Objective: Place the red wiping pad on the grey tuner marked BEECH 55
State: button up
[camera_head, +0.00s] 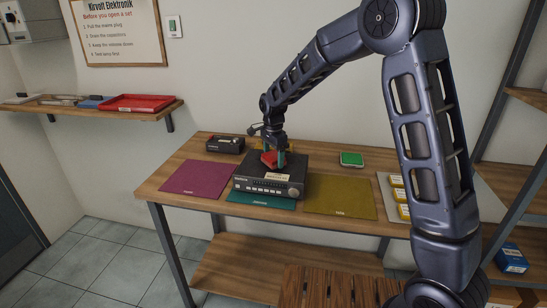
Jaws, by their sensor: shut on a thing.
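My gripper (274,157) points down over the back left part of a dark grey hi-fi unit, shut on the red wiping pad (267,159). The pad is partly hidden by the fingers. It is at or just above the top of the unit; I cannot tell if they touch. The dark grey unit (262,188) sits on a teal mat (260,200), with a row of buttons and a knob on its front. A pale label lies on its top, too small to read, so I cannot confirm BEECH 55.
A small dark device (225,145) stands at the back left of the bench. A magenta mat (197,177) and an olive mat (340,196) are bare. A green pad (351,159) lies behind the olive mat. Yellow boxes (398,195) are at right. A red tray (138,103) is on the wall shelf.

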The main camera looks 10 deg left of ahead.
aim_at(273, 155)
jog(key=shift+f, duration=0.15)
jog(key=o, duration=1)
notch_tip(273, 155, up, 12)
jog(key=d+r+n, duration=0.1)
jog(key=d+r, duration=0.2)
jog(key=d, duration=0.4)
jog(key=d+r+n, duration=0.1)
jog(key=d+r, duration=0.2)
jog(key=d, duration=0.5)
jog(key=s+d+r+n+t+y, duration=0.1)
jog(key=s+d+r, duration=0.1)
jog(key=d, duration=0.4)
jog(key=s+d+r+n+t, duration=0.1)
jog(key=s+d, duration=0.2)
jog(key=d, duration=0.4)
jog(key=shift+s+d+f+n+t+h, duration=0.15)
jog(key=shift+s+d+f+n+t, duration=0.45)
jog(key=shift+s+d, duration=2.4)
jog(key=shift+s+d+f+n+t+h, duration=0.25)
jog(key=shift+s+d+f+n, duration=0.6)
jog(key=shift+s+d, duration=2.15)
jog(key=shift+s+d+f+n+t+h, duration=0.1)
jog(key=shift+s+d+f+n+t, duration=0.65)
jog(key=shift+s+d, duration=2.25)
